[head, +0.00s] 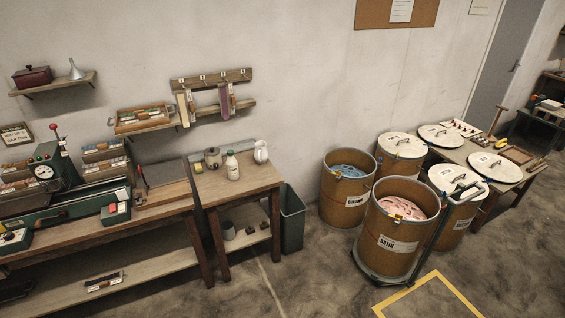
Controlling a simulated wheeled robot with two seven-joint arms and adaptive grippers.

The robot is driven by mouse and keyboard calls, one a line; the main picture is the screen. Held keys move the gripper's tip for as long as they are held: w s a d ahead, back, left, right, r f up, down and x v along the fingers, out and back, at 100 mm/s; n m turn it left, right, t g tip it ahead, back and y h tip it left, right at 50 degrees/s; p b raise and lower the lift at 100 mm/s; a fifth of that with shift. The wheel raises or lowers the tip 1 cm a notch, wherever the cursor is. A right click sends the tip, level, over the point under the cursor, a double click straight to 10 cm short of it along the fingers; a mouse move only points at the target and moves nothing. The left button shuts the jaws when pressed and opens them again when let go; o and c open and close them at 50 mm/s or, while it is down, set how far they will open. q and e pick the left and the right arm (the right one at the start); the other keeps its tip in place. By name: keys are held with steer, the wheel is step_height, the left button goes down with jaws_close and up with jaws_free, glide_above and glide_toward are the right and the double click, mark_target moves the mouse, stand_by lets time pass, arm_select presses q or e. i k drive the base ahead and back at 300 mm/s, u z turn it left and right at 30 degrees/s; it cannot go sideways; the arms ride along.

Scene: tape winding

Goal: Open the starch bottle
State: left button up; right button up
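A small white bottle (232,167) with a label stands upright on the small wooden side table (255,182), near its middle. It looks like the starch bottle, but its label is too small to read. Its top appears pale; I cannot tell whether a cap is on it. Neither of my grippers shows in the head view, and nothing is touching the bottle.
A grey tin (212,157) stands left of the bottle and a white jug (261,151) to its right. A workbench with a green machine (50,175) adjoins at left. A green bin (292,220) and large drums (396,235) stand at right. Floor in front is open.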

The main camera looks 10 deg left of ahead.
mark_target(231, 164)
steer(key=z, duration=0.3)
steer(key=i, duration=1.35)
steer(key=u, duration=0.65)
